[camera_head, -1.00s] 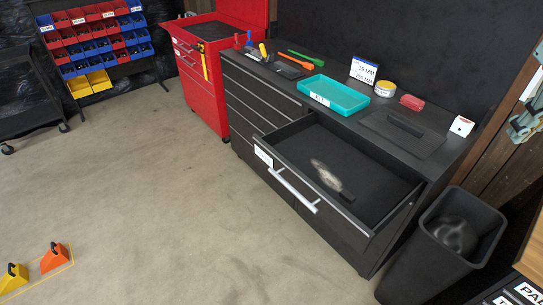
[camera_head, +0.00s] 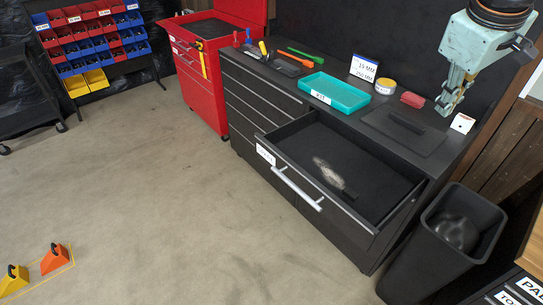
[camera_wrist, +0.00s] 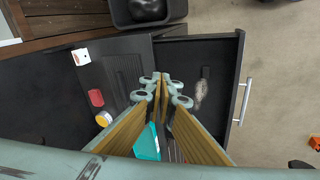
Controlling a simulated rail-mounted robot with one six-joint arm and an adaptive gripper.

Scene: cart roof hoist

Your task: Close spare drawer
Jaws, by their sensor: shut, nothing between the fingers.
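The spare drawer (camera_head: 378,222) is the wide top drawer of the black cabinet, pulled out toward the floor. It has a white label (camera_head: 265,154) and a silver bar handle (camera_head: 296,190) on its front. Inside lie a greyish fuzzy item (camera_head: 328,172) and a small dark piece; the rest of it is bare. In the wrist view the open drawer (camera_wrist: 222,56) is right of the fingers, its handle (camera_wrist: 244,101) facing right. My gripper (camera_head: 447,107) is shut and empty, pointing down above the right end of the cabinet top, apart from the drawer.
On the cabinet top are a teal tray (camera_head: 335,93), a yellow-lidded tin (camera_head: 385,86), a red block (camera_head: 412,100), a white box (camera_head: 462,123) and a sign (camera_head: 363,68). A black bin (camera_head: 445,240) stands right of the drawer. The floor before the handle is clear.

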